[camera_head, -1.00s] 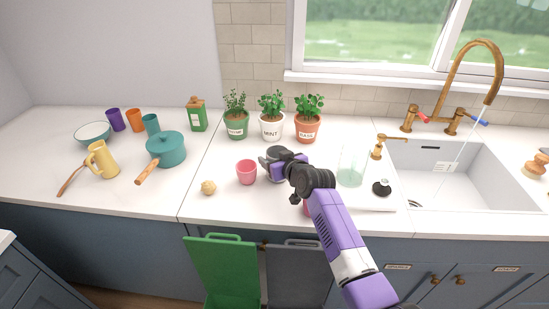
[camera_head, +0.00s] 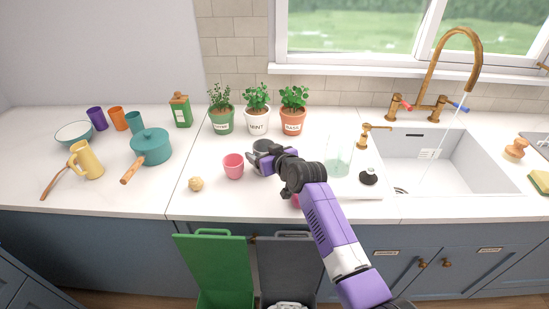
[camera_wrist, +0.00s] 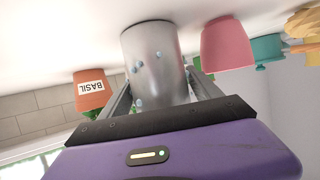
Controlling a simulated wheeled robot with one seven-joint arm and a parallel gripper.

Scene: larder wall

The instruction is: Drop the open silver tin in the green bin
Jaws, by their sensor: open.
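The silver tin (camera_wrist: 155,62) is a plain grey cylinder with a few bluish spots on its side. In the wrist view it stands between the two fingers of my gripper (camera_wrist: 160,92), which are open around it. In the head view the tin (camera_head: 262,147) is partly hidden by my gripper (camera_head: 258,160) on the counter, right of a pink cup. I cannot tell whether the fingers touch the tin. The green bin (camera_head: 214,262) is below the counter's front edge, its green lid standing up.
The pink cup (camera_head: 233,166) is close left of my gripper. Potted herbs (camera_head: 257,112) stand behind. A grey bin (camera_head: 286,262) with whitish contents is right of the green one. A glass (camera_head: 338,158) and sink (camera_head: 445,165) lie to the right. A small yellowish lump (camera_head: 196,184) sits front left.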

